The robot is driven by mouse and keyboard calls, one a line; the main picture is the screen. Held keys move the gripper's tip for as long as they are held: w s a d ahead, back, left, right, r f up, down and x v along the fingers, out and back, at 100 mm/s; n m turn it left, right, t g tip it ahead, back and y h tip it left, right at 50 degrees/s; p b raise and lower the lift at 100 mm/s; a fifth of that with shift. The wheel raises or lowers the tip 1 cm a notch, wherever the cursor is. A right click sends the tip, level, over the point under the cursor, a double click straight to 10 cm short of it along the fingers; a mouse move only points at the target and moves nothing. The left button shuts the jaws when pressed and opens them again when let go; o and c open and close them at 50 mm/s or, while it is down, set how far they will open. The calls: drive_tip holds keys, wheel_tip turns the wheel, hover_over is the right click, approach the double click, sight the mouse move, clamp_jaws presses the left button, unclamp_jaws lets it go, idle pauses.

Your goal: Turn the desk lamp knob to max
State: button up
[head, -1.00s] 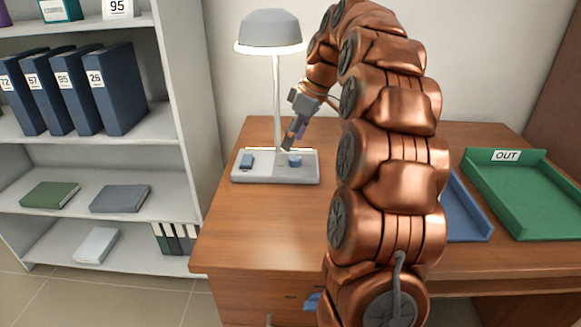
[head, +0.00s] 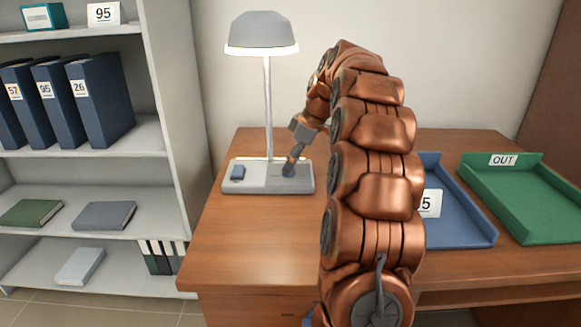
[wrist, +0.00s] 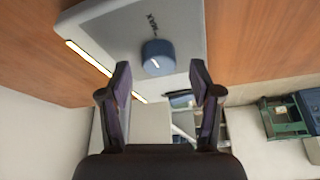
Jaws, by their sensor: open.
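The desk lamp (head: 262,33) stands lit at the back left of the desk, with a pale grey base (head: 262,187). In the head view my gripper (head: 289,170) is over the right part of the base and hides most of the knob. I cannot tell if the fingers touch it.
A blue rocker-like piece (head: 238,173) sits at the left of the base. A blue tray (head: 455,225) and a green OUT tray (head: 530,200) lie right of my arm. A bookshelf (head: 165,120) stands left; the desk's front left (head: 240,245) is clear.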

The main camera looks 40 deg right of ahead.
drive_tip(key=shift+x, duration=1.05)
drive_tip(key=c, duration=1.1)
